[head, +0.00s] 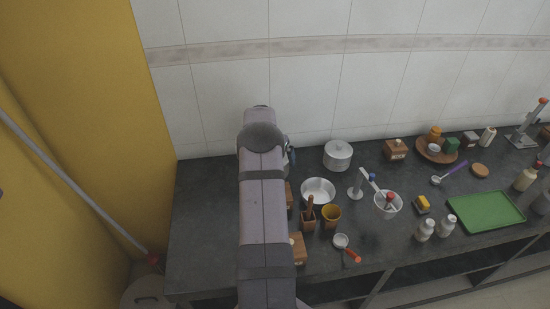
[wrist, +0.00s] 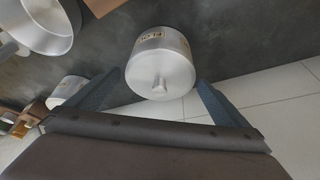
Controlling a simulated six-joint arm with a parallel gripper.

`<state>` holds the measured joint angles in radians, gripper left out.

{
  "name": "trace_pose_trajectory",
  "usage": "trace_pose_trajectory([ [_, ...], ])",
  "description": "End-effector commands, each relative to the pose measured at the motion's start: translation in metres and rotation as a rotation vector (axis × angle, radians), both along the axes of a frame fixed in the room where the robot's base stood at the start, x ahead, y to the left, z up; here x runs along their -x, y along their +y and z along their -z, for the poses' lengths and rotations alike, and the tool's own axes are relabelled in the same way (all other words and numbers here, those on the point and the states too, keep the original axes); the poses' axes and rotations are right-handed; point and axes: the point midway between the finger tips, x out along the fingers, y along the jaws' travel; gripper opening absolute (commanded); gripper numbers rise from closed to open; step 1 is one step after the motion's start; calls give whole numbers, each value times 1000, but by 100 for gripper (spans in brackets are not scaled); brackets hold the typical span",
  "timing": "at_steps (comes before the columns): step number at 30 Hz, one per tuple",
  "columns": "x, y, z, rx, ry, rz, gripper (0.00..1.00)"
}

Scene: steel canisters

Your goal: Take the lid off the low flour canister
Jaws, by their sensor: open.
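A round steel canister (wrist: 162,50) with a small label on its side is in the middle of the wrist view. Nothing is between the fingers but the view of the canister.
Another steel canister (head: 338,155) stands by the wall; one also shows at the left of the wrist view (wrist: 67,90). The counter (head: 208,215) is clear on the left.

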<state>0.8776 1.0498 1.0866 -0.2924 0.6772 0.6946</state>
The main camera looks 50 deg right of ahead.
Motion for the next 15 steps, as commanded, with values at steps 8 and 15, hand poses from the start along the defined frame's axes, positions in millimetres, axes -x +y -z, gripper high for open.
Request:
trace_pose_trajectory([
  [8, 0, 0, 0, 1, 0, 0, 83],
  [15, 0, 0, 0, 1, -1, 0, 62],
])
